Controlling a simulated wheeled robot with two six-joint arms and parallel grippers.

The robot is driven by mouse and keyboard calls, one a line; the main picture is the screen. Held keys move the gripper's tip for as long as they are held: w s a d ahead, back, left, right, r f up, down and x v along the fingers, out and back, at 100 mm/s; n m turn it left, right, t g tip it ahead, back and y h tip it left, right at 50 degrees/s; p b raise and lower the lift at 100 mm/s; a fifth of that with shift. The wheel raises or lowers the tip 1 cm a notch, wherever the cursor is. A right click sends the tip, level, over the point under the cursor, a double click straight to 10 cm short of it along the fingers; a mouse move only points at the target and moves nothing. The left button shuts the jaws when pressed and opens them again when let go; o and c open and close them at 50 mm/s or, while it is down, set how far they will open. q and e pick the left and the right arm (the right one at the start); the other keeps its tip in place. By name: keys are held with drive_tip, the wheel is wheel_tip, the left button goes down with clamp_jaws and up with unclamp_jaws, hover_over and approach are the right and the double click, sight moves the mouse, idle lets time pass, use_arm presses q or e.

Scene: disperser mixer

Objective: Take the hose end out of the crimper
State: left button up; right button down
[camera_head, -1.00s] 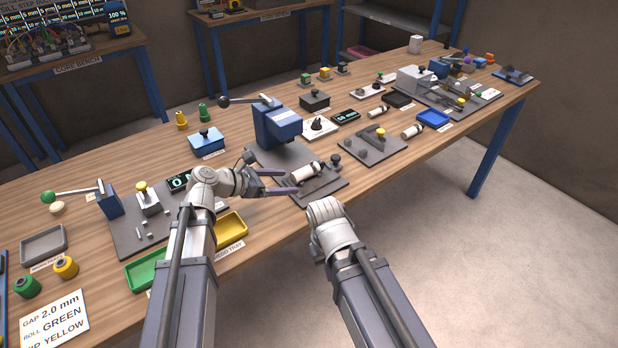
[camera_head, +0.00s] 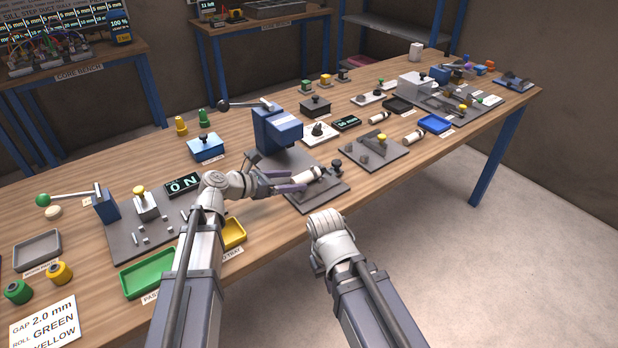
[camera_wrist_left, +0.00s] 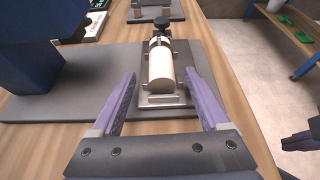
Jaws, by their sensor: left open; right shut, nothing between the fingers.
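The crimper appears to be the blue press (camera_head: 277,130) with a black-knobbed lever, on a grey base plate (camera_head: 322,197). The hose end looks like the cream cylinder (camera_head: 307,175) lying in a low grey cradle on that plate. In the left wrist view the cylinder (camera_wrist_left: 161,68) lies lengthwise ahead, with a dark knob beyond its far end. My left gripper (camera_head: 297,180) is open, its purple fingers on either side of the cylinder's near end, apart from it. My right gripper (camera_wrist_left: 301,140) shows partly at the wrist view's right edge, shut and empty; its wrist hangs off the front edge.
A yellow tray (camera_head: 234,233) and a green tray (camera_head: 149,276) lie left, close to my left arm. A grey plate with a yellow knob (camera_head: 375,154) lies right of the crimper. The blue press stands close left of the gripper.

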sight(310, 176)
use_arm(q)
drive_tip(key=b+x, duration=0.1)
drive_tip(key=x, duration=0.3)
drive_tip(key=shift+d+r, duration=0.1)
drive_tip(key=shift+r, duration=0.05)
drive_tip(key=shift+s, duration=0.1)
clamp_jaws()
idle(0.4)
